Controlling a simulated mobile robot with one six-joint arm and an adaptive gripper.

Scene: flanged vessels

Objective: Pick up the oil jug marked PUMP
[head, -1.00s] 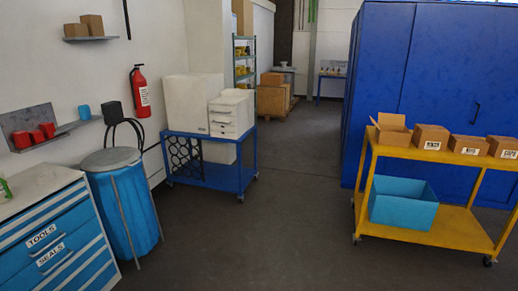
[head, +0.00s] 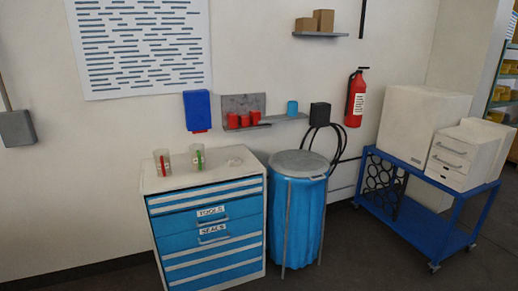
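No oil jug marked PUMP can be made out in the head view. The cabinet has blue drawers labelled TOOLS and SEALS. My gripper is not in view.
A blue bin with a grey lid (head: 300,163) stands right of the cabinet. A blue cart (head: 405,200) with white boxes stands further right. A wall shelf (head: 285,119) holds red and blue cups. A fire extinguisher (head: 356,97) hangs nearby. Dark floor is clear at lower right.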

